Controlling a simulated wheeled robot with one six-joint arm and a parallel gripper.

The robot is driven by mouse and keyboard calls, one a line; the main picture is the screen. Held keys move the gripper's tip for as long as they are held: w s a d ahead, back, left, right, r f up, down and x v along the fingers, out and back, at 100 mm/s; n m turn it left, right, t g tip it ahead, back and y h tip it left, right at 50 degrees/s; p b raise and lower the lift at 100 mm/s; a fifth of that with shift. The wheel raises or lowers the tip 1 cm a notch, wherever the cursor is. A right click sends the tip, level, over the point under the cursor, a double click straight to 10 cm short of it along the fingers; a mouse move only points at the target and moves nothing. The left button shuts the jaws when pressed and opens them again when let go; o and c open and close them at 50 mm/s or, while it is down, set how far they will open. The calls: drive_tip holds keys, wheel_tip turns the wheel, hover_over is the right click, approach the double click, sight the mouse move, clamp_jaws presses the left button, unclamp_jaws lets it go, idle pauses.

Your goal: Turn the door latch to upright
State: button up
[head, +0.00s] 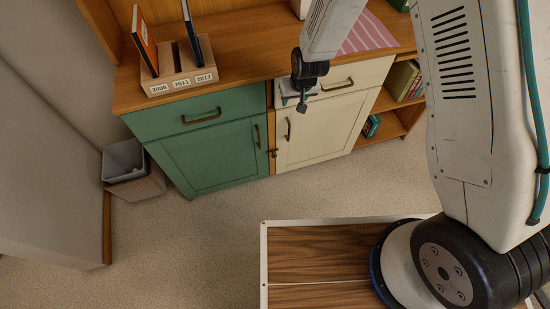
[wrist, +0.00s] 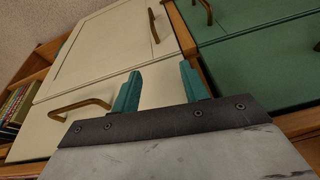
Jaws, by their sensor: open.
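A small brass door latch (head: 273,152) sits on the wooden strip between the green door (head: 210,158) and the cream door (head: 318,127). It is too small to tell its angle. My gripper (head: 302,104) is up and to the right of it in the head view, in front of the cream drawer, apart from the latch. In the wrist view my gripper (wrist: 161,68) has its two teal fingers spread with nothing between them. The cream door (wrist: 110,45) lies beyond them. I cannot make out the latch in the wrist view.
The cream door's handle (head: 288,129) and the cream drawer's handle (head: 338,85) stick out near my gripper. A waste bin (head: 132,168) stands left of the cabinet. A wooden-topped surface (head: 320,255) is in front, with open carpet (head: 190,245) between.

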drive_tip(key=s+a+f, duration=0.1)
drive_tip(key=a+f, duration=0.1)
drive_tip(key=f, duration=0.6)
drive_tip(key=s+a+f, duration=0.1)
drive_tip(key=a+f, duration=0.1)
drive_tip(key=f, duration=0.6)
drive_tip(key=n+t+y, duration=0.1)
drive_tip(key=t+y, duration=0.1)
drive_tip(key=t, duration=0.7)
approach(275, 157)
drive_tip(key=w, duration=0.1)
drive_tip(key=shift+t+y, duration=0.3)
drive_tip(key=shift+f+x, duration=0.15)
drive_tip(key=shift+x, duration=1.8)
drive_tip(key=shift+f+x, duration=0.15)
drive_tip(key=shift+x, duration=1.85)
drive_tip(key=shift+s, duration=0.15)
drive_tip(key=c, duration=0.9)
